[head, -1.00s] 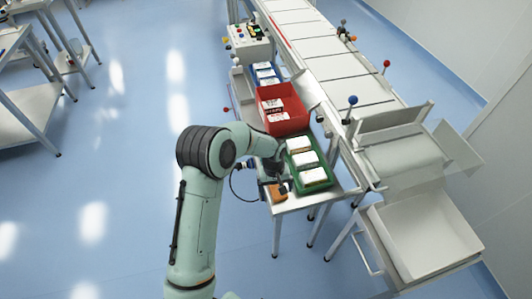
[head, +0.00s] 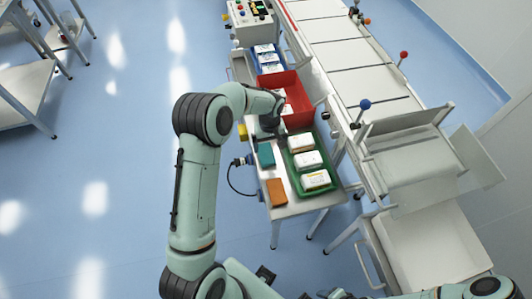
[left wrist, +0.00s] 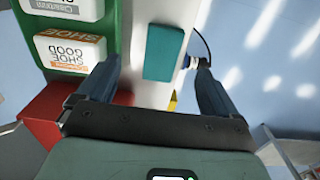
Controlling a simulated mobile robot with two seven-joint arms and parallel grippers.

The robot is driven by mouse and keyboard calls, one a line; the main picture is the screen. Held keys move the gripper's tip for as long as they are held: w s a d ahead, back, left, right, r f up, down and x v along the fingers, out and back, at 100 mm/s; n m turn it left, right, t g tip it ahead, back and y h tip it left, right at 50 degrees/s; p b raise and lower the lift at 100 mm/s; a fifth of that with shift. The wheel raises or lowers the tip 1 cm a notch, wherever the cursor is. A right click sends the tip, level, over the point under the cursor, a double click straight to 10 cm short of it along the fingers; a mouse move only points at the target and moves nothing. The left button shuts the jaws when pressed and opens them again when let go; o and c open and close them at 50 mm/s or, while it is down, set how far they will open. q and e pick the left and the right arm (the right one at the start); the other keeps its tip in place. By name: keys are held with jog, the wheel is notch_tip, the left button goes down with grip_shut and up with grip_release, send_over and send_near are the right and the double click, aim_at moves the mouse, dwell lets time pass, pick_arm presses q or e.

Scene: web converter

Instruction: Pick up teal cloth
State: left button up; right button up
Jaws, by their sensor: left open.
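The teal cloth (head: 265,155) is a small flat rectangle on the white side table, between the green tray and the table's left edge. In the left wrist view the teal cloth (left wrist: 165,52) lies just ahead of the fingers, roughly between their lines. My left gripper (left wrist: 157,70) is open with nothing between its fingers. In the head view my left gripper (head: 268,128) is just behind the cloth, beside the red bin, with its fingertips partly hidden. Links of my right arm show along the bottom edge; its gripper is not visible.
The green tray (head: 289,172) with white packs is right of the cloth. The red bin (head: 298,118) stands behind. An orange block (head: 277,192) lies nearer the front. A blue-grey fitting with a cable (head: 240,162) is at the left edge. The conveyor (head: 345,50) runs along the right.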

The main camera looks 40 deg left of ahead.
aim_at(267, 157)
pick_arm(q)
notch_tip(267, 157, down, 4)
jog(key=shift+w+r, duration=0.1)
jog(key=shift+r, duration=0.05)
jog(key=shift+a+f+p, duration=0.2)
jog(key=shift+f, duration=1.15)
jog(key=shift+a+f+p, duration=0.15)
jog(key=shift+f, duration=1.2)
jog(key=c, duration=1.1)
